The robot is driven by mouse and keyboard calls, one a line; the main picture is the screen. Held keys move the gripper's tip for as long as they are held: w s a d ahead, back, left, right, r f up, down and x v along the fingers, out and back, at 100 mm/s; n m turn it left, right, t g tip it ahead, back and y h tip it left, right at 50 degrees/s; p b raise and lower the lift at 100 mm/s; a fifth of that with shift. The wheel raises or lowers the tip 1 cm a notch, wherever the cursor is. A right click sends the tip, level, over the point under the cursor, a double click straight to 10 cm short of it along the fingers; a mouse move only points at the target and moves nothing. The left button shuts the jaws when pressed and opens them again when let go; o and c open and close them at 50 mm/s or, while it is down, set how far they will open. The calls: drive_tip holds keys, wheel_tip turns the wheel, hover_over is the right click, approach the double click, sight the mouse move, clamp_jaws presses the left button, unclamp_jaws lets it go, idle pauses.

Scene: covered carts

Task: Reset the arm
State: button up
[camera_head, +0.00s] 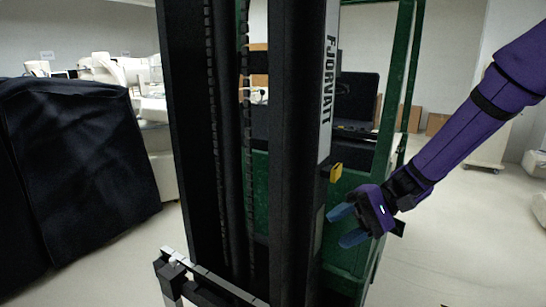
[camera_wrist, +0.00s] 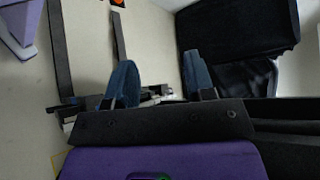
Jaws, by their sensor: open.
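My purple arm (camera_head: 455,140) comes in from the right edge in the head view, and its elbow end is out of the picture. My gripper (camera_head: 342,226) is at its lower end, right of the black column, in front of a green frame. Its two blue fingers point left and stand apart with nothing between them. In the wrist view my gripper (camera_wrist: 161,80) also shows two blue fingers spread apart, with pale floor and dark parts beyond them.
A cart under a black cover (camera_head: 75,170) stands at the left. A green metal frame (camera_head: 400,75) stands close behind my gripper. White equipment (camera_head: 125,72) is at the back left. Cardboard boxes (camera_head: 437,124) stand by the back wall. Pale floor (camera_head: 470,240) is open at the right.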

drive_tip(key=s+d+r+t+h, duration=1)
drive_tip(key=s+d+r+h, duration=0.2)
drive_tip(key=s+d, duration=0.4)
drive_tip(key=shift+s+d+r+n+t+h, duration=0.2)
drive_tip(key=shift+s+n+t+h, duration=0.15)
drive_tip(key=shift+h, duration=0.25)
drive_tip(key=shift+c, duration=0.6)
